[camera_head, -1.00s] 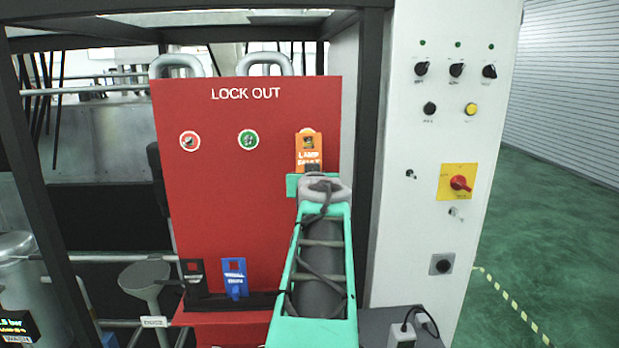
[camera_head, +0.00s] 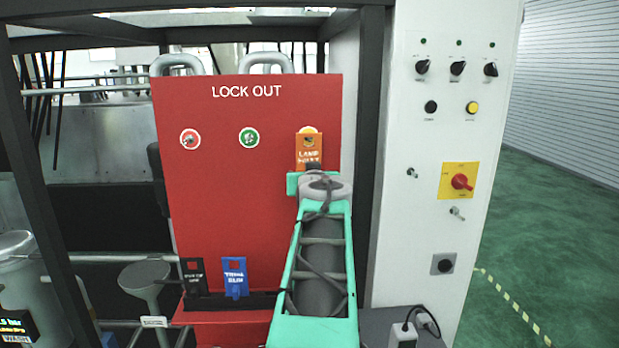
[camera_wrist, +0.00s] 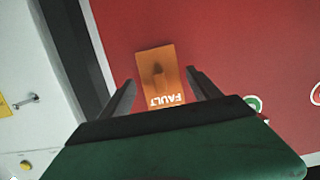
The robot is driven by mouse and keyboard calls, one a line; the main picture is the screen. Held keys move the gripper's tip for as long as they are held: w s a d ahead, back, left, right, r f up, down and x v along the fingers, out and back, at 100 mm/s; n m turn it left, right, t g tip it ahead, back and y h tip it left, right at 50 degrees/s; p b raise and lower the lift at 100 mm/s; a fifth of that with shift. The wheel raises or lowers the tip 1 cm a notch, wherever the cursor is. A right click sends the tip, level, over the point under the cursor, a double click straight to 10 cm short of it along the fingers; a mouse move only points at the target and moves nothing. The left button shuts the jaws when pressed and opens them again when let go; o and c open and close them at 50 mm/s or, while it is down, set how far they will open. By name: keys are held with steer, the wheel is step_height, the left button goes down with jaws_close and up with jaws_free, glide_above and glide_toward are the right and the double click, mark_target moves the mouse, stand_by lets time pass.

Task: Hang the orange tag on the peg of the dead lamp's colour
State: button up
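The orange tag (camera_head: 308,150), lettered for a lamp fault, is upright against the red LOCK OUT board (camera_head: 220,200), in front of a yellow-orange disc (camera_head: 309,129) at upper right. In the wrist view the orange tag (camera_wrist: 158,60) lies between the fingers of my gripper (camera_wrist: 161,77). The fingers stand apart, with red board showing in narrow gaps beside the tag. A dark peg-like shape shows at its hole. The board also bears a red-ringed disc (camera_head: 190,139) and a green-ringed disc (camera_head: 248,138), both without tags. Which lamp is dead I cannot tell.
A black tag (camera_head: 194,277) and a blue tag (camera_head: 235,278) stand in a dark rack at the board's foot. A white control panel (camera_head: 445,230) with small lamps, knobs and a yellow-red switch (camera_head: 460,182) stands right. A dark frame post (camera_head: 368,150) runs between.

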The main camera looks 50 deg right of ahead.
steer(key=shift+o, duration=1)
steer(key=b+v, duration=0.3)
steer(key=v, duration=0.5)
steer(key=w+a+f+n+y, duration=0.2)
steer(key=w+a+f+y, duration=0.15)
steer(key=a+f, duration=0.55)
steer(key=w+a+f+n+y, duration=0.25)
steer(key=w+a+f, duration=0.35)
steer(key=a, duration=0.5)
steer(key=s+a+f+n+g+y, duration=0.2)
steer(key=s+a+f, duration=0.4)
steer(key=a+f, duration=0.3)
steer(key=s+a+f+n+g+y, duration=0.3)
steer(key=s+a+f, duration=0.3)
steer(key=a+f, duration=0.3)
steer(key=a+g, duration=0.1)
steer(key=a, duration=0.3)
steer(key=shift+a+f+y, duration=0.25)
steer(key=shift+a+y, duration=0.1)
steer(key=shift+y, duration=0.05)
steer(key=shift+d+n, duration=0.1)
steer(key=shift+n, duration=0.15)
